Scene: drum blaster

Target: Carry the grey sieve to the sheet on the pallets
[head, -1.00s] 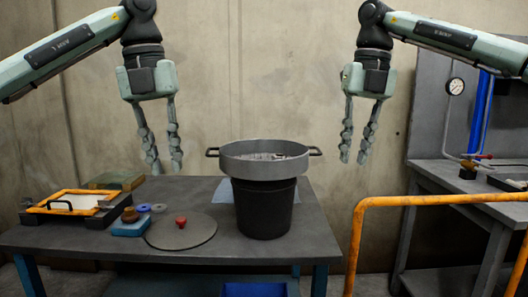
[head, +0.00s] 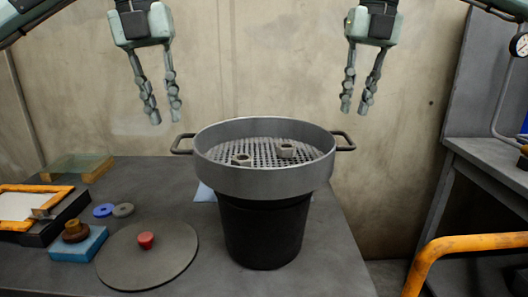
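The grey sieve (head: 262,180) sits on top of a black bucket (head: 264,235) on the table, with a loop handle on its left and right sides. Two metal nuts, one of them (head: 242,160) nearer the left, lie on its perforated floor. My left gripper (head: 166,120) hangs open and empty above and to the left of the sieve. My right gripper (head: 354,110) hangs open and empty above the sieve's right handle. Neither touches the sieve. A light sheet (head: 204,193) shows partly behind the bucket; most of it is hidden. No pallets are in view.
A round grey lid (head: 148,254) with a red knob lies left of the bucket. A blue block (head: 78,245), small rings and an orange-framed tray (head: 28,206) are at the left. An orange rail (head: 470,244) stands at the right, before another bench (head: 490,172).

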